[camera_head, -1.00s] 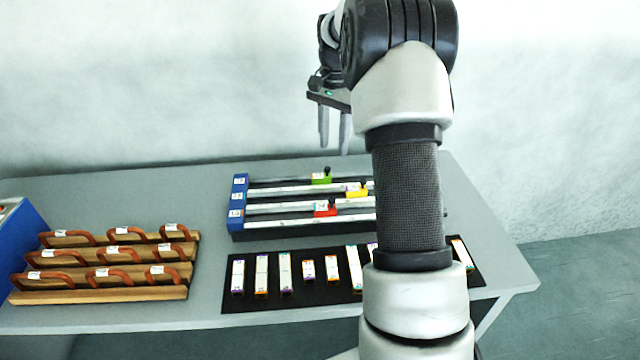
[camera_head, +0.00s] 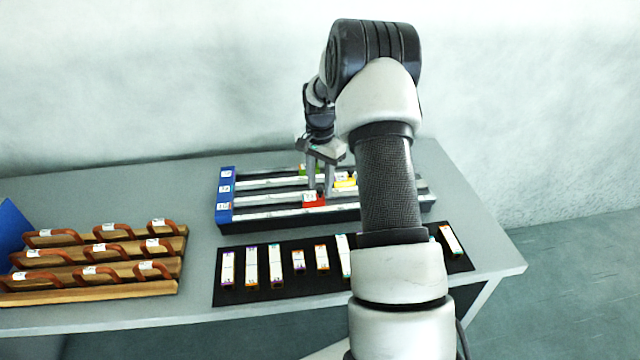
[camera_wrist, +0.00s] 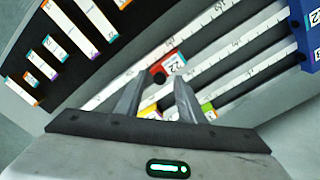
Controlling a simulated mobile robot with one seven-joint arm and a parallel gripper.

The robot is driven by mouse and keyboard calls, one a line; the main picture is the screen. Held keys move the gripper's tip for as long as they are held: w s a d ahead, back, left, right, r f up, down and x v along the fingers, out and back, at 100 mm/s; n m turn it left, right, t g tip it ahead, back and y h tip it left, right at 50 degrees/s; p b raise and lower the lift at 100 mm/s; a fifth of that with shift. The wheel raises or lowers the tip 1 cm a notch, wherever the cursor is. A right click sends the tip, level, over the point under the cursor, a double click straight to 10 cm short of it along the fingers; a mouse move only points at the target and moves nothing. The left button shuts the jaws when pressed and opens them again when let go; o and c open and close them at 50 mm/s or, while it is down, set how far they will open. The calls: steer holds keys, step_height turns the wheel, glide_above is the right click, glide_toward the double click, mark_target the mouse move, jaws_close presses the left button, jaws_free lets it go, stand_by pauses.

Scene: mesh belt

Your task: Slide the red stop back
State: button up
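The red stop (camera_head: 313,201) sits on the front rail of the slide rack, and it also shows in the wrist view (camera_wrist: 173,63). Its black knob (camera_wrist: 158,77) appears between my fingertips. My gripper (camera_head: 320,190) is low over the rack with its fingers pointing down at the red stop. In the wrist view my gripper (camera_wrist: 161,78) is open, with a gap on each side of the knob. I cannot tell whether a finger touches the knob.
The yellow stop (camera_head: 345,183) and the green stop (camera_head: 303,170) sit on rails behind the red one. A blue end block (camera_head: 226,198) closes the rack's left end. A black mat (camera_head: 238,262) with labelled strips lies in front. A wooden rack (camera_head: 150,290) with brown handles stands left.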

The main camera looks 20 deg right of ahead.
steer(key=shift+f, duration=0.25)
jaws_close()
steer(key=s+d, duration=0.1)
steer(key=d, duration=0.2)
steer(key=s+d, duration=0.1)
steer(key=d, duration=0.3)
steer(key=s+d, duration=0.1)
steer(key=d, duration=0.2)
steer(key=shift+d, duration=0.4)
jaws_free()
steer(key=shift+s, duration=0.1)
steer(key=shift+a, duration=0.15)
